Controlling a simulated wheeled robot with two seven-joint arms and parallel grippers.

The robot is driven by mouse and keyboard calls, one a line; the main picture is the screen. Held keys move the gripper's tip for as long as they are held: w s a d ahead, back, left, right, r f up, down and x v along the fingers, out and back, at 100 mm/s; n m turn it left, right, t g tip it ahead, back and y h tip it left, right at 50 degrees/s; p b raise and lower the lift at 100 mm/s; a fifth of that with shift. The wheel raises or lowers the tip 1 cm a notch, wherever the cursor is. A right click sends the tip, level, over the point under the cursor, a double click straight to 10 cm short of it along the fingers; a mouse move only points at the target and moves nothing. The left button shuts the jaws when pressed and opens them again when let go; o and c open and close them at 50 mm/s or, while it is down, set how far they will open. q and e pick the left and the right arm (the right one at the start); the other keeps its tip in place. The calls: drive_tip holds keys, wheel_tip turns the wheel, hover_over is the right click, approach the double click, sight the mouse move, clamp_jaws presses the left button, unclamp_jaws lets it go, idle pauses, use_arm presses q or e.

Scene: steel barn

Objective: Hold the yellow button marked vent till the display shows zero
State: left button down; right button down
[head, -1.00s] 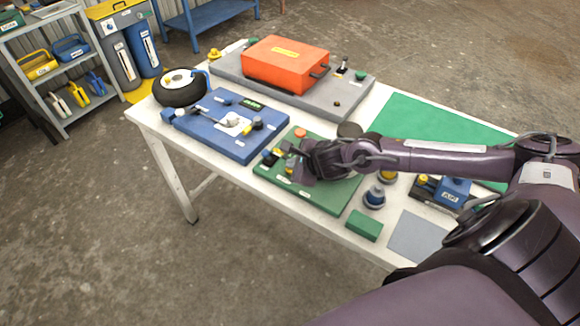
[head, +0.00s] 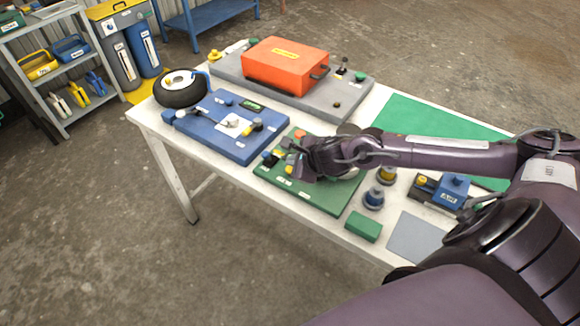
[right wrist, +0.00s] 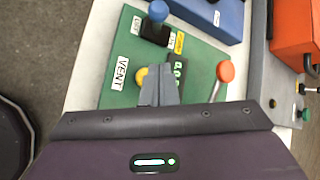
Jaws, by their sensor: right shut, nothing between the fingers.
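The green panel (right wrist: 112,98) lies on the table and also shows in the head view (head: 325,198). The yellow button (right wrist: 141,76) sits on it beside a white VENT label (right wrist: 122,73). My right gripper (right wrist: 158,75) is shut and empty, its fingertips beside the button and partly covering it in the wrist view. I cannot tell whether they touch or press it. The dark display (right wrist: 178,72) has green digits, partly hidden behind the fingers, and I cannot read them surely. In the head view my right gripper (head: 291,164) is low over the panel. My left gripper is out of view.
An orange knob (right wrist: 226,72) and a blue knob (right wrist: 158,11) stand up close to the fingers. The blue panel (head: 240,152) lies to the left, and an orange box (head: 287,64) stands behind. A green block (head: 363,226) is near the front edge.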

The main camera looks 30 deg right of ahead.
drive_tip(key=shift+r+p, duration=1.55)
drive_tip(key=shift+r, duration=1)
drive_tip(key=shift+f, duration=0.1)
